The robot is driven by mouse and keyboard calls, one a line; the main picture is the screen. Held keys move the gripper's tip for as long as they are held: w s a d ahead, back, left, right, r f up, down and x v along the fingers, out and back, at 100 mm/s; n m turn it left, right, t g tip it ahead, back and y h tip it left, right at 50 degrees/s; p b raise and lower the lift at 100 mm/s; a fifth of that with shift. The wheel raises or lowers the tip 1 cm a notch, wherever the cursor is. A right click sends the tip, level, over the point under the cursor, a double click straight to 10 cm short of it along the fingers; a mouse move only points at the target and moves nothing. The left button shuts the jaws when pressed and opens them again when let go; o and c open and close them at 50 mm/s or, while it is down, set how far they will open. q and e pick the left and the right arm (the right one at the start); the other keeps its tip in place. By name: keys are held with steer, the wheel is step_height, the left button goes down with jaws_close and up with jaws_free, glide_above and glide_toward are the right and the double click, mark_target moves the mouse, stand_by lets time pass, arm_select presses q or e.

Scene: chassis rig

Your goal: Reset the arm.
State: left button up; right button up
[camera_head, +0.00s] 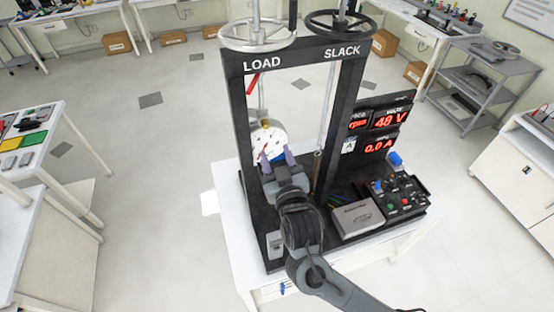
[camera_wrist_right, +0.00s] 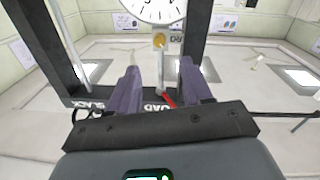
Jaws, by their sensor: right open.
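My right gripper (camera_head: 276,160) is in front of the white round dial (camera_head: 269,140) inside the black rig frame (camera_head: 232,100). The dial (camera_wrist_right: 152,8) and a small brass-coloured knob (camera_wrist_right: 159,40) appear beyond the fingertips there. A red lever (camera_head: 252,84) hangs tilted under the LOAD label; a red piece (camera_wrist_right: 168,99) also shows between the fingers in the wrist view. My fingers partly hide the dial's lower part. My left gripper is not in view.
Two handwheels, a pale one (camera_head: 258,34) and a black one (camera_head: 340,24), top the frame. To the right stand a red digital display (camera_head: 380,146), a control panel (camera_head: 404,199) and a grey box (camera_head: 357,218).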

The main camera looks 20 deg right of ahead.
steer(key=shift+s, duration=0.1)
stand_by(0.3)
steer(key=s+d+f+g, duration=0.25)
steer(key=s+f, duration=0.35)
steer(key=f, duration=0.3)
steer(key=s+d+f+g, duration=0.1)
steer(key=s+f+g, duration=0.2)
steer(key=s+f, duration=0.4)
steer(key=s+d+f+g, duration=0.1)
steer(key=s+f+g, duration=0.1)
steer(key=s, duration=0.4)
steer(key=s+f+g+y, duration=0.1)
steer(key=s+f+g, duration=0.1)
steer(key=s+g, duration=0.2)
steer(key=s+d+f+n+g+p, duration=0.1)
steer(key=s+f+g, duration=0.1)
steer(key=s, duration=0.6)
steer(key=shift+d+g+y, duration=0.35)
steer(key=shift+g+y, duration=0.05)
steer(key=shift+g, duration=0.05)
stand_by(3.8)
